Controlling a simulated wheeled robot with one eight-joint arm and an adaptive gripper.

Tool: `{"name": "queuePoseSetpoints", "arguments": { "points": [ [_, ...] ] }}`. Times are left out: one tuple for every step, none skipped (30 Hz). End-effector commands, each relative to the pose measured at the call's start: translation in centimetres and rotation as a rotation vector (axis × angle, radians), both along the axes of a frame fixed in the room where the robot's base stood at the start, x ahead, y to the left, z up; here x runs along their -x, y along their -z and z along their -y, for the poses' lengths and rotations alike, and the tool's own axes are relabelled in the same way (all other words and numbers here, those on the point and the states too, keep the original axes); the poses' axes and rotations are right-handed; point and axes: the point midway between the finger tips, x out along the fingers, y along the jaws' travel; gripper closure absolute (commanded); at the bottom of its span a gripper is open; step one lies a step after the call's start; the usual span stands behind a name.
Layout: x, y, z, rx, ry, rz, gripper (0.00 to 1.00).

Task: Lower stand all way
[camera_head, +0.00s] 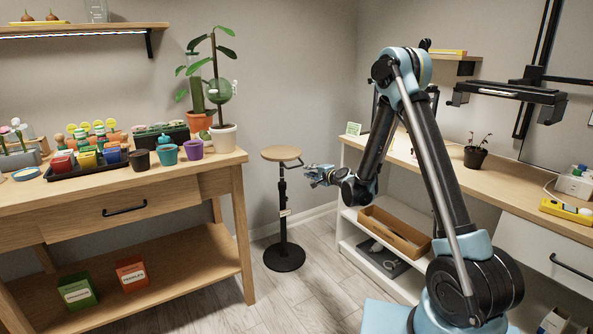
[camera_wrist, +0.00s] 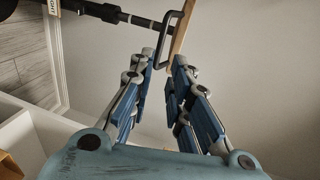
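The stand has a round wooden top (camera_head: 281,153), a black post (camera_head: 282,210) and a round black base on the floor. A black handle (camera_head: 294,164) sticks out under the right side of the top. My gripper (camera_head: 308,175) is just right of the handle, slightly below the top. In the wrist view the wooden top (camera_wrist: 182,28) shows edge-on, with the looped handle (camera_wrist: 165,40) beside it. My gripper (camera_wrist: 164,62) is open there, and the near end of the handle appears between its fingertips. Contact cannot be told. A tag (camera_head: 285,213) hangs on the post.
A wooden bench (camera_head: 150,180) with pots and plants stands left of the stand. A desk with a white open shelf (camera_head: 365,245) holding a brown tray stands at right. Grey floor (camera_head: 320,255) is free between them.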

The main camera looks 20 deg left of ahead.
Motion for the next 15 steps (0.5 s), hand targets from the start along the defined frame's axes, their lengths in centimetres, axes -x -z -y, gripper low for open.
{"name": "queuePoseSetpoints", "arguments": {
  "points": [
    [-0.7, 0.2, -0.8, -0.001, -0.001, -0.001, 0.83],
    [-1.0, 0.3, -1.2, -0.001, -0.001, -0.001, 0.83],
    [-1.4, 0.5, -1.7, 0.000, -0.001, 0.000, 0.83],
    [-1.8, 0.6, -2.1, 0.001, -0.001, 0.001, 0.83],
    [-2.1, 0.7, -2.5, 0.001, -0.001, 0.000, 0.83],
    [-2.5, 0.8, -3.0, 0.001, -0.001, 0.000, 0.83],
    [-2.8, 1.0, -3.4, 0.001, -0.002, -0.001, 0.83],
    [-3.2, 1.1, -3.8, 0.001, -0.002, -0.001, 0.83],
    [-3.6, 1.2, -4.4, 0.001, -0.002, -0.001, 0.83],
    [-4.0, 1.3, -4.8, 0.001, -0.002, -0.001, 0.83],
    [-4.3, 1.4, -5.1, 0.001, -0.001, 0.000, 0.83],
    [-4.8, 1.6, -5.6, 0.002, -0.001, 0.001, 0.83],
    [-5.1, 1.7, -6.0, 0.001, -0.001, 0.000, 0.83],
    [-5.5, 1.8, -6.4, 0.001, -0.001, 0.001, 0.83],
    [-5.9, 1.9, -6.9, 0.000, 0.000, 0.000, 0.83]
  ]
}}
